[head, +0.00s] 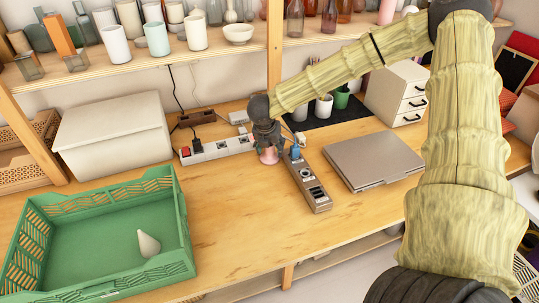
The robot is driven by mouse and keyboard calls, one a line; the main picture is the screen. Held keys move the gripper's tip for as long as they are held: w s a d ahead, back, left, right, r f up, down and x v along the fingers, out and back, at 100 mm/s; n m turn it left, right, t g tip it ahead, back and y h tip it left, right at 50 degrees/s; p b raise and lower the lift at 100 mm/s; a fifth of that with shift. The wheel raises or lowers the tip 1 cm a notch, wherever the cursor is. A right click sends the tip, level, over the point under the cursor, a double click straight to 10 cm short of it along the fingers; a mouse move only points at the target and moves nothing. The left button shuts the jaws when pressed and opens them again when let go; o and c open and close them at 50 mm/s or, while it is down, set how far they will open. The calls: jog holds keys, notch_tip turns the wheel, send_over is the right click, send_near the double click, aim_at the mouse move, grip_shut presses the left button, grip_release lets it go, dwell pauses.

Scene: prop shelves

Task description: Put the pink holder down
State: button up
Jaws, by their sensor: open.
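The pink holder (270,156) stands on the wooden table near the wall, between the white power strip and the grey power strip. Only its lower pink part shows clearly; the rest is hidden behind my gripper. My gripper (267,147) points down directly over the holder, with its fingers open and close around or just above it. I cannot tell whether the fingers touch it.
A white power strip (216,150) lies left of my gripper and a grey one (312,185) lies right. A closed laptop (373,160), white box (112,135) and green crate (95,284) are on the table. The front middle of the table (240,215) is clear.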

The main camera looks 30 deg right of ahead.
grip_shut()
